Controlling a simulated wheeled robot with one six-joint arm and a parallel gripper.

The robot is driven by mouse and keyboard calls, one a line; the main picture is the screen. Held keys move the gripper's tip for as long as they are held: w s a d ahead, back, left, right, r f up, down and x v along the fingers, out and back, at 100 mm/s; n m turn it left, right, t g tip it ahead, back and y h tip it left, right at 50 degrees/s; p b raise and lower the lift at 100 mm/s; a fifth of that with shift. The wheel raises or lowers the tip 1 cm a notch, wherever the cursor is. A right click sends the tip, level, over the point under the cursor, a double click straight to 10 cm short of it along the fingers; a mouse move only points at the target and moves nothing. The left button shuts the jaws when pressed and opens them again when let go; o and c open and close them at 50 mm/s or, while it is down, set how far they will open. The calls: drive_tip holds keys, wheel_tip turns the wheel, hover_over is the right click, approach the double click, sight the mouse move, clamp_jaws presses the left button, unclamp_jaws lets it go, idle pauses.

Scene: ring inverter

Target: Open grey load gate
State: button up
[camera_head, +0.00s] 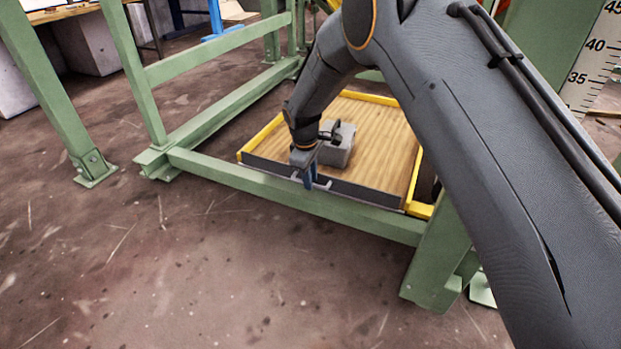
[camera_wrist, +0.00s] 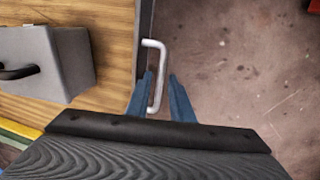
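The grey load gate (camera_head: 368,194) is a dark board along the near edge of a wooden platform with yellow edging. It stands upright, and its dark edge also shows in the wrist view (camera_wrist: 147,22). A pale metal bar handle (camera_wrist: 157,62) sticks out from its outer side. My gripper (camera_head: 309,180) is at the gate, and its blue fingers (camera_wrist: 162,92) are apart in the wrist view. The handle lies between them, nearer the left finger. I cannot tell whether that finger touches it. The finger ends are small in the head view.
A grey block with a dark handle (camera_head: 340,150) sits on the wooden platform (camera_head: 375,130) behind my gripper. A green beam (camera_head: 230,178) runs low in front of the gate, with green posts at both sides. The concrete floor (camera_head: 190,270) in front is clear.

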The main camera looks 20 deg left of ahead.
clamp_jaws()
drive_tip(key=shift+s+f+t, duration=0.15)
drive_tip(key=shift+s+t, duration=0.15)
drive_tip(key=s+f+t+b, duration=0.1)
drive_tip(key=f+t+b, duration=0.4)
drive_tip(key=b, duration=0.8)
drive_tip(key=s+f+t+h+b, duration=0.1)
drive_tip(key=f+t+b, duration=0.3)
drive_tip(key=t+b, duration=0.5)
drive_tip(key=shift+s+f+t+b, duration=0.35)
drive_tip(key=shift+s+b, duration=0.3)
drive_tip(key=shift+b, duration=1.8)
